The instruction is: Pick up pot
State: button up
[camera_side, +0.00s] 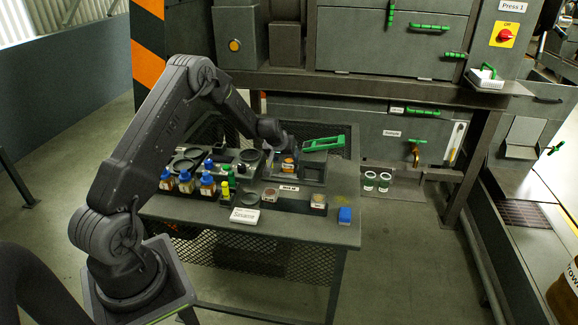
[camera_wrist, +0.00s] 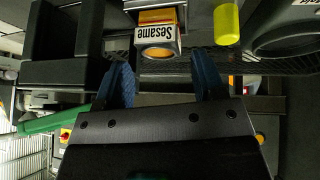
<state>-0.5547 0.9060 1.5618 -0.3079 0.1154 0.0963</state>
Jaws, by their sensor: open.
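A small container labelled "Sesame" (camera_wrist: 158,36), with an orange top and a round orange front, is in the upper middle of the wrist view. I cannot tell whether it is the pot. My gripper (camera_wrist: 165,72) shows two blue fingers, spread apart and empty, with the Sesame container just beyond the gap. In the side view my gripper (camera_side: 284,146) hangs over the back of the bench, its fingertips unclear. A small orange-topped item (camera_side: 288,164) is just below it. A green-handled piece (camera_side: 323,144) is to its right. No other clear pot shows.
A yellow cylinder (camera_wrist: 227,24) is right of the Sesame container.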

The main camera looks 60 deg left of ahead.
aim_at(288, 160)
jog(key=shift+x, duration=1.85)
jog(key=shift+c, duration=0.4)
jog(key=c, duration=0.8)
